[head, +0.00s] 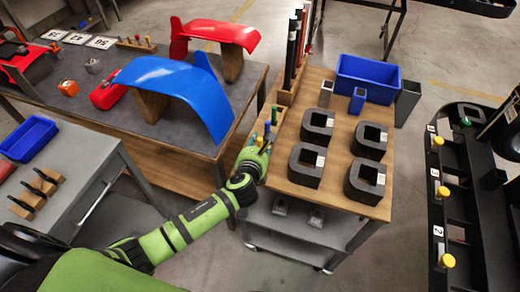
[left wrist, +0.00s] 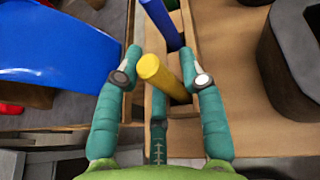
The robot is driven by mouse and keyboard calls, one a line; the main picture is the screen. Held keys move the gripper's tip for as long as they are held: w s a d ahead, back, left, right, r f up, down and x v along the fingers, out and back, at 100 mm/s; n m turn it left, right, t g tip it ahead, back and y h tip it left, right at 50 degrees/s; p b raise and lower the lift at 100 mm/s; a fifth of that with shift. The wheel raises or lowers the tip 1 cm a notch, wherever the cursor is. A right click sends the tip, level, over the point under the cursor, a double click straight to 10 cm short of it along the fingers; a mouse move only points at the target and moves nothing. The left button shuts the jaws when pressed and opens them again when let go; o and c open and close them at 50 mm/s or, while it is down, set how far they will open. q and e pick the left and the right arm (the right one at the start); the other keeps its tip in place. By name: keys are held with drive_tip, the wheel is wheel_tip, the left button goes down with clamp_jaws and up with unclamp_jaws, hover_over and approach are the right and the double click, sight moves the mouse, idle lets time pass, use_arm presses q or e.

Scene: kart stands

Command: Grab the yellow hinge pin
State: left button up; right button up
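The yellow hinge pin (left wrist: 162,76) stands in a wooden rack (left wrist: 185,30) and leans a little in the left wrist view. In the head view it is a small yellow tip (head: 260,142) at my left gripper (head: 257,150). The gripper's teal fingers are open on both sides of the pin, with gaps visible. A third finger (left wrist: 158,140) lies below it. A blue pin (left wrist: 160,22) stands just behind the yellow one. It also shows in the head view (head: 267,130). The yellow pin's lower end is hidden in the rack. My right gripper is not in view.
The wooden cart top (head: 335,165) holds several dark square blocks (head: 318,125) and a blue bin (head: 368,78). Tall dark rods (head: 291,50) stand behind the pins. A blue curved panel (head: 170,80) is on the table to the left. Yellow knobs (head: 442,191) line a black rack at right.

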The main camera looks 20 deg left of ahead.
use_arm(q)
clamp_jaws()
drive_tip(key=shift+r, duration=0.1)
